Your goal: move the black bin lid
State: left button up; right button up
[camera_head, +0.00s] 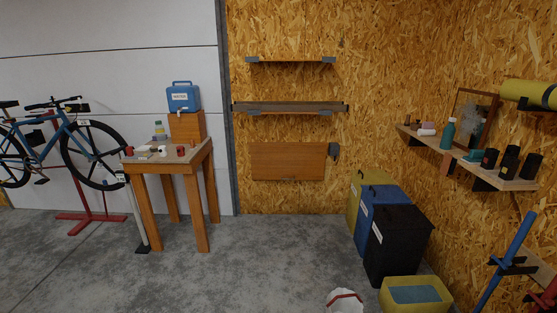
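The black bin (390,258) stands on the floor at the right, nearest to me in a row of bins along the board wall. Its black lid (404,222) lies on top and looks closed. A pale label strip shows on the bin's left side. The blue bin (372,222) stands directly behind it, and the yellow bin (355,200) behind that. Neither of my grippers is in view.
A yellow tub (416,288) sits on the floor in front of the black bin. A white and red object (345,301) is cut off at the bottom edge. A wall shelf (470,163) overhangs the right side. A wooden table (172,167) stands left. Floor between is clear.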

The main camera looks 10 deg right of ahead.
aim_at(403, 214)
jog(key=i+z, duration=0.1)
jog(key=i, duration=0.45)
jog(key=i+j, duration=0.2)
jog(key=i, duration=0.3)
jog(key=i+j+z, duration=0.15)
jog(key=i, duration=0.4)
jog(key=i+j, duration=0.1)
jog(key=i, duration=0.45)
jog(key=i+j+z, duration=0.15)
jog(key=i, duration=0.35)
jog(key=i+j, duration=0.3)
jog(key=i, duration=0.25)
jog(key=i+l+z, duration=0.2)
jog(key=z, duration=0.3)
jog(key=i+z, duration=0.7)
jog(key=z, duration=0.25)
jog(key=i+j+z, duration=0.15)
jog(key=i+z, duration=0.15)
jog(key=z, duration=0.2)
jog(key=i+j+z, duration=0.25)
jog(key=z, duration=0.25)
